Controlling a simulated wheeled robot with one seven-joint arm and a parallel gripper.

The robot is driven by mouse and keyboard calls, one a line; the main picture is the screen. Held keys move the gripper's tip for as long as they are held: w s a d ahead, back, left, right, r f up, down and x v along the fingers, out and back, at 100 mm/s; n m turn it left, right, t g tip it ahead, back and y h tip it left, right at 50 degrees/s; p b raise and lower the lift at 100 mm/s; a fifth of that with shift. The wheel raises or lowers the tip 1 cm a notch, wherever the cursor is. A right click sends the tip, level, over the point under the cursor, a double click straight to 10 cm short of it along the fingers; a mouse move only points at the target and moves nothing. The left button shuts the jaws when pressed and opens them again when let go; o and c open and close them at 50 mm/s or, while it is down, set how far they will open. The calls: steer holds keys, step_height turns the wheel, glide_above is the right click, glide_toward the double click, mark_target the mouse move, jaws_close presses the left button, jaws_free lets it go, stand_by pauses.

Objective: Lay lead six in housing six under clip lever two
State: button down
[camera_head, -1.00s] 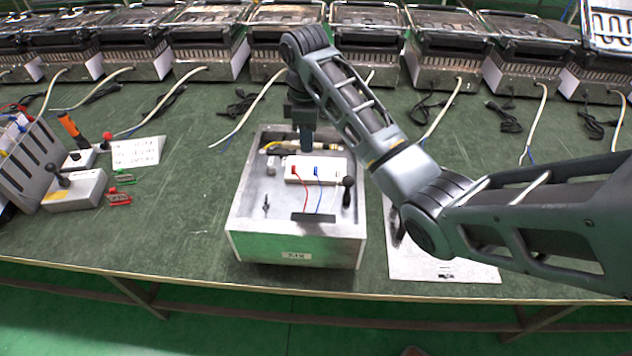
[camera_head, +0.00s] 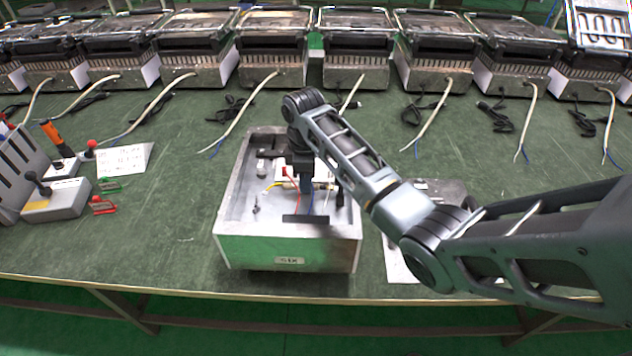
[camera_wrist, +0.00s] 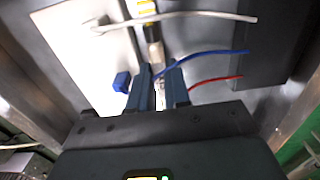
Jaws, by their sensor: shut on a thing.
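Housing six (camera_head: 237,244) is an open metal box with a "SIX" plate on its front. My gripper (camera_head: 305,203) is inside its outline, over the white clip block (camera_head: 288,182). In the wrist view, my gripper (camera_wrist: 160,92) is shut on lead six (camera_wrist: 153,48), a rod-like lead with a yellow-and-black banded part and a pale section between the fingers. In the head view, its yellow end (camera_head: 273,185) shows left of the gripper. A blue lever (camera_wrist: 122,82) stands left of the fingers; I cannot tell its number. The gripper hides most of the block.
Blue (camera_wrist: 205,54) and red (camera_wrist: 214,80) wires and a white cable (camera_wrist: 190,17) run near the fingers. A black knob (camera_head: 340,190) stands right of the gripper. A grey switch box (camera_head: 57,203) is at left. Several grill units line the back.

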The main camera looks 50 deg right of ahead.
mark_target(316, 185)
steer(key=shift+s+d+f+p, duration=0.2)
steer(key=shift+s+d, duration=0.2)
steer(key=shift+s, duration=0.15)
steer(key=shift+s+d+f+p, duration=0.2)
steer(key=shift+s+d, duration=0.15)
steer(key=shift+s, duration=0.15)
steer(key=shift+f, duration=0.15)
steer(key=shift+f, duration=0.15)
steer(key=c, duration=1.1)
jaws_free()
step_height(316, 185, up, 12)
steer(key=p, duration=0.1)
steer(key=shift+r+p, duration=0.2)
steer(key=shift+p, duration=0.15)
